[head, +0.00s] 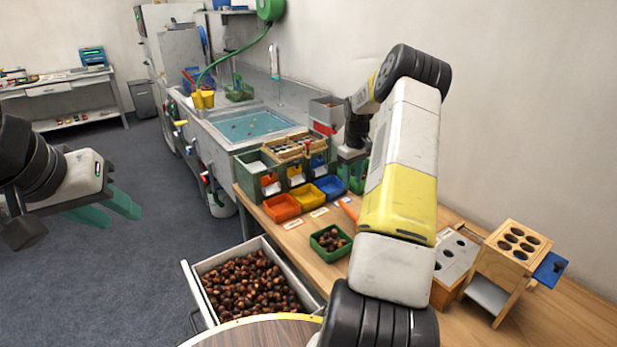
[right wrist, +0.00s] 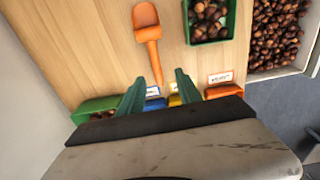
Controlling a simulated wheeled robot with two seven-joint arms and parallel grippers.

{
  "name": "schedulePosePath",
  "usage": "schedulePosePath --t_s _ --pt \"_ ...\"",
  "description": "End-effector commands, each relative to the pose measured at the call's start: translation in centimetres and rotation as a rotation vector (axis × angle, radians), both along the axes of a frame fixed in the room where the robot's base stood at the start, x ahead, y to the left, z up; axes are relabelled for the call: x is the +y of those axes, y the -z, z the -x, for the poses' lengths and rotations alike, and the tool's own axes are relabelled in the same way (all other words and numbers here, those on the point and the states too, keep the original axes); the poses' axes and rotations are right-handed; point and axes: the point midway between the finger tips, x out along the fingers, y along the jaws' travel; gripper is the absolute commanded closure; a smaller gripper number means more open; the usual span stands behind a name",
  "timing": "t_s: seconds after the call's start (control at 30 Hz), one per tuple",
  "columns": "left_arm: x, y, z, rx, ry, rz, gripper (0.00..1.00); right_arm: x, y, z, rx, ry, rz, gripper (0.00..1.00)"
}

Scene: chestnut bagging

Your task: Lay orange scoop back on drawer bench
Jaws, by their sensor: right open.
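The orange scoop (right wrist: 147,28) lies on the wooden bench in the right wrist view, its handle running down toward my right gripper (right wrist: 160,80). The right gripper is open, with its green fingers on either side of the handle's end; I cannot tell how far above the handle they are. In the head view only a small orange part of the scoop (head: 347,208) shows beside my right arm. The drawer bench (head: 312,254) has its drawer pulled out, full of chestnuts. My left gripper (head: 120,217) is open and empty over the floor at the left.
A green tray of chestnuts (head: 316,234) stands beside the scoop. Orange (head: 281,208), yellow (head: 309,196) and blue (head: 329,188) bins line the bench's back left. A wooden stand with holes (head: 521,243) is at the right. The sink (head: 250,125) is beyond the bench.

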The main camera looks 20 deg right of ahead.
Motion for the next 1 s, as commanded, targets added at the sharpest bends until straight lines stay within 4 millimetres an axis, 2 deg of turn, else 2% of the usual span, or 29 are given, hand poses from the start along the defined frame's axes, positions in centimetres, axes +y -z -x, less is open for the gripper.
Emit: schedulePosePath --t_s 0.03,0.1,0.27,0.4,0.5,0.6,0.73,0.9,1.0 --pt "0.0 0.0 0.0 0.0 0.0 0.0 0.64 1.3 -2.4 -0.1 -0.02 -0.006 0.01 0.59" --pt "0.0 0.0 0.0 0.0 0.0 0.0 0.64 3.4 -5.5 0.4 -0.045 -0.006 0.02 0.59" --pt "0.0 0.0 0.0 0.0 0.0 0.0 0.64 8.5 -12.5 2.7 -0.11 0.007 0.036 0.59" --pt "0.0 0.0 0.0 0.0 0.0 0.0 0.64 12.8 -17.5 5.8 -0.171 0.027 0.033 0.59" --pt "0.0 0.0 0.0 0.0 0.0 0.0 0.64 15.6 -20.4 8.6 -0.216 0.046 0.024 0.59" --pt "0.0 0.0 0.0 0.0 0.0 0.0 0.64 18.1 -22.9 11.7 -0.262 0.069 0.007 0.59" --pt "0.0 0.0 0.0 0.0 0.0 0.0 0.64 21.2 -25.1 16.2 -0.322 0.097 -0.027 0.59" --pt "0.0 0.0 0.0 0.0 0.0 0.0 0.64 24.6 -26.5 22.4 -0.395 0.14 -0.096 0.59" --pt "0.0 0.0 0.0 0.0 0.0 0.0 0.64 26.2 -26.6 25.8 -0.434 0.164 -0.145 0.59"
